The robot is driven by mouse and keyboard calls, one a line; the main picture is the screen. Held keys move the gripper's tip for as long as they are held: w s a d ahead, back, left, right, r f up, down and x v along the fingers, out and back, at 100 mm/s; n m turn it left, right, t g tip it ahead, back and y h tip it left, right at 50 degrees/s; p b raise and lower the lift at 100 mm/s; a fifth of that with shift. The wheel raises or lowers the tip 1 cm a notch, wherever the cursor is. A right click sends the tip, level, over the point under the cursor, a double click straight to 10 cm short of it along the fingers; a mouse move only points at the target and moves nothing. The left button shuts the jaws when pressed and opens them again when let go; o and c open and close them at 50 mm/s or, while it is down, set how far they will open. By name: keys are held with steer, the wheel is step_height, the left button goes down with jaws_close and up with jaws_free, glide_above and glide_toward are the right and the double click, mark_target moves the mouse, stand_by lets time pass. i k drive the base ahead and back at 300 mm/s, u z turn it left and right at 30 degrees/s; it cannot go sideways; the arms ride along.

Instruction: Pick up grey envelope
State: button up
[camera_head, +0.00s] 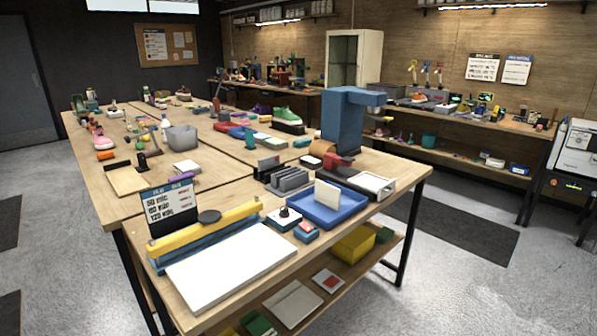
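A flat, pale grey rectangular piece (293,303) lies on the lower shelf under the near end of the table. It looks like an envelope, but it is too small to be sure. A smaller pale piece with a red patch (328,281) lies to its right on the same shelf. My gripper is not in view, and nothing is seen held.
The wooden table (215,175) above holds a large white board (232,265), a blue tray (345,208) with an upright cream card, and a tall blue machine (345,125). A yellow box (353,245) sits on the shelf. Grey floor (470,285) lies open at right.

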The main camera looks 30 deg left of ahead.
mark_target(267, 162)
steer(key=z, duration=0.2)
steer(key=i, duration=2.25)
steer(key=u, duration=1.55)
steer(key=i, duration=0.9)
steer(key=u, duration=0.95)
